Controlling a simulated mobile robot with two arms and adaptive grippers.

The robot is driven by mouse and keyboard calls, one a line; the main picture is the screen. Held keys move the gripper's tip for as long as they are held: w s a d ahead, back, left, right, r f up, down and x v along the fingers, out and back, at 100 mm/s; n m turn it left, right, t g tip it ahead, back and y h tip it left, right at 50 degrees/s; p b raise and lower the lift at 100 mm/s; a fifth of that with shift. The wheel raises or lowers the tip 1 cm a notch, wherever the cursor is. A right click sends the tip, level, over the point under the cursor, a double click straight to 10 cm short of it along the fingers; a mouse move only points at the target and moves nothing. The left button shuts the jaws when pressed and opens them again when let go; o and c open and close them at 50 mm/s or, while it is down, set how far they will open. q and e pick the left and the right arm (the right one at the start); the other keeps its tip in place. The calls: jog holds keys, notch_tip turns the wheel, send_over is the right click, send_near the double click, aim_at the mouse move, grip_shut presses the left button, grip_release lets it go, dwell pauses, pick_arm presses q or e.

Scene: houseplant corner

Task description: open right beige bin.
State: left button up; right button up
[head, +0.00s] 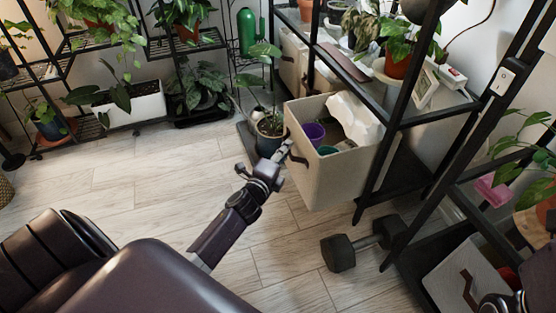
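The right beige bin (334,178) is a fabric box that juts out of the black shelf unit, its open top showing. Inside are a purple pot (313,134), a teal item (327,150) and a crumpled white sheet (355,118). A dark strap handle (298,159) is on its front face. My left gripper (285,150) is at the front face, right beside the handle. The fingers are small and partly overlap the handle, so their grip on it is unclear. My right gripper is not visible.
Another beige bin (292,62) stands further back in the shelf. A potted plant (269,126) stands close behind my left gripper. A black dumbbell (339,253) lies on the floor right of the bin. The wood floor (130,185) at left is clear.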

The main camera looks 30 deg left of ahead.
pick_arm(q)
jog(key=s+d+r, duration=0.1)
jog(key=s, duration=0.9)
jog(key=shift+s+d+r, duration=0.25)
jog(key=shift+s, duration=0.1)
